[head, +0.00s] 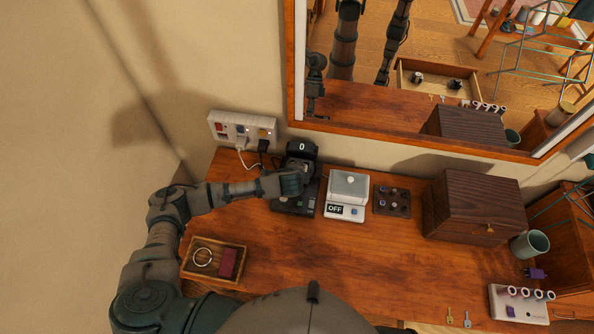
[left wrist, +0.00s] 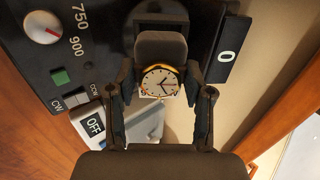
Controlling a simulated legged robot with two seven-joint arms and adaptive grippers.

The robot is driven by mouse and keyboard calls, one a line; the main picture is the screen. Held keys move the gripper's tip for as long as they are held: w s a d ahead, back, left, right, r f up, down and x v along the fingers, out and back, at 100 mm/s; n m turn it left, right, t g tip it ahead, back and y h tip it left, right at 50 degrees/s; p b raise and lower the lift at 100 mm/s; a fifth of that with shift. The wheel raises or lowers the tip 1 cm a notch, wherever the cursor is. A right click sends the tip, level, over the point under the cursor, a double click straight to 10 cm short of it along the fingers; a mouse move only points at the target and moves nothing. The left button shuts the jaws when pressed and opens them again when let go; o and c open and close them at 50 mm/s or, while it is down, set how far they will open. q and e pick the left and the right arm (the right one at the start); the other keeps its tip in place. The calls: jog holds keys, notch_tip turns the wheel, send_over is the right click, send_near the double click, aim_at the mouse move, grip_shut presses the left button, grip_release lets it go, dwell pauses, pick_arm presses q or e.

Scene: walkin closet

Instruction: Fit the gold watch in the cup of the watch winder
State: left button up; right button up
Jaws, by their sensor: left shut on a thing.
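The watch winder (head: 298,206) is a black unit on the left part of the wooden dresser, below the wall sockets, with a "0" display (left wrist: 229,57). In the left wrist view it shows a red-marked dial, a green button and a CW switch. Its dark round cup (left wrist: 160,10) is at the top, partly hidden by a grey cushion (left wrist: 160,46). The gold watch (left wrist: 160,82), with a white face, sits against this cushion between my fingers. My left gripper (left wrist: 159,88) is shut on it, over the winder in the head view (head: 291,183). Cushion-to-cup contact is unclear. My right gripper is out of view.
A white box reading OFF (head: 348,198) stands right of the winder, then a dark tray of knobs (head: 391,201) and a wooden box (head: 476,205). A wooden tray (head: 190,268) lies front left. A mirror (head: 400,90) stands behind. The middle front of the dresser is clear.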

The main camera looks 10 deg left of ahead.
pick_arm(q)
jog(key=shift+d, duration=0.55)
jog(key=shift+w+d+f, duration=0.1)
jog(key=shift+w, duration=0.05)
jog(key=shift+w+a+f, duration=0.15)
jog(key=shift+a+f, duration=0.05)
jog(key=shift+a, duration=0.3)
jog(key=shift+f+b, duration=0.1)
jog(key=shift+b, duration=0.2)
jog(key=shift+c, duration=0.5)
jog(key=shift+f, duration=0.1)
jog(key=shift+c, duration=0.6)
jog(key=shift+f, duration=0.1)
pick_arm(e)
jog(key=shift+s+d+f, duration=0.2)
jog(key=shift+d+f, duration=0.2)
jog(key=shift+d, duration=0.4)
